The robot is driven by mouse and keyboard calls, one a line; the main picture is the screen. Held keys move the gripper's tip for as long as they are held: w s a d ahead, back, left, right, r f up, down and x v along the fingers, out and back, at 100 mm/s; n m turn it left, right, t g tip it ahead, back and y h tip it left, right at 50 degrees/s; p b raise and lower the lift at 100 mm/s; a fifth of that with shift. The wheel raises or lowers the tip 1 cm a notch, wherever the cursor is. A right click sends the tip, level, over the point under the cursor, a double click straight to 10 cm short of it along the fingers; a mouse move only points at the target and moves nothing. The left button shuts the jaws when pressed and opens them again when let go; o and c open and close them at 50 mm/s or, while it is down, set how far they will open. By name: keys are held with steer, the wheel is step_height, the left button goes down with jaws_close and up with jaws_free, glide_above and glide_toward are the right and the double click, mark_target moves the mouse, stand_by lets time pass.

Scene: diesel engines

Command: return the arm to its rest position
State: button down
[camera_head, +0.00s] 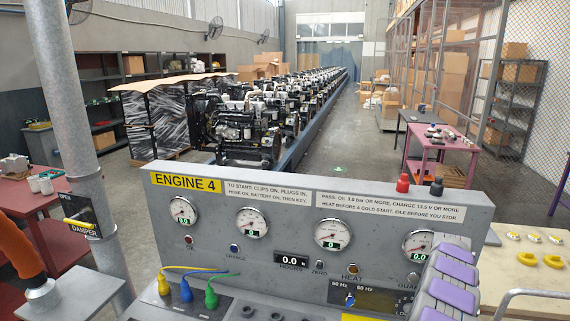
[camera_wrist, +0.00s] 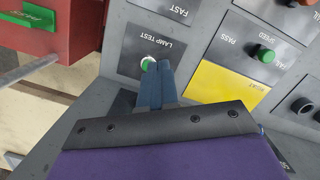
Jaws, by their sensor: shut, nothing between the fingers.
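My gripper (camera_wrist: 160,68) shows in the wrist view with its two blue-grey fingers together and nothing between them. The fingertips are over the panel beside a green button (camera_wrist: 147,63) on the plate marked LAMP TEST. I cannot tell whether they touch it. In the head view my purple-padded arm (camera_head: 448,284) stands at the lower right, in front of the ENGINE 4 console (camera_head: 290,222). The arm covers part of the console's right side, and the fingers are hidden in that view.
In the head view a grey post (camera_head: 75,100) rises at left. A bench with yellow parts (camera_head: 527,259) is at right.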

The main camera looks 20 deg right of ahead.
steer(key=w+a+r+b, duration=0.15)
steer(key=a+r, duration=0.25)
steer(key=a, duration=0.4)
steer(key=w+a+r, duration=0.3)
steer(key=a+r, duration=0.2)
steer(key=a, duration=0.3)
steer(key=s+a+r+n+y+b, duration=0.1)
steer(key=s+a+r, duration=0.25)
steer(key=a, duration=0.55)
steer(key=s+a+r+b, duration=0.1)
steer(key=s+a+r, duration=0.25)
steer(key=a, duration=0.65)
steer(key=s+a+b, duration=0.1)
steer(key=s+a, duration=0.3)
steer(key=s, duration=0.5)
steer(key=s+a+f+b, duration=0.1)
steer(key=s+a, duration=0.4)
steer(key=s, duration=0.5)
steer(key=s+a+f+m+h+b, duration=0.1)
steer(key=s+a, duration=0.3)
steer(key=s, duration=0.5)
steer(key=shift+s+a, duration=0.2)
steer(key=shift+a, duration=0.1)
steer(key=shift+a+f, duration=0.1)
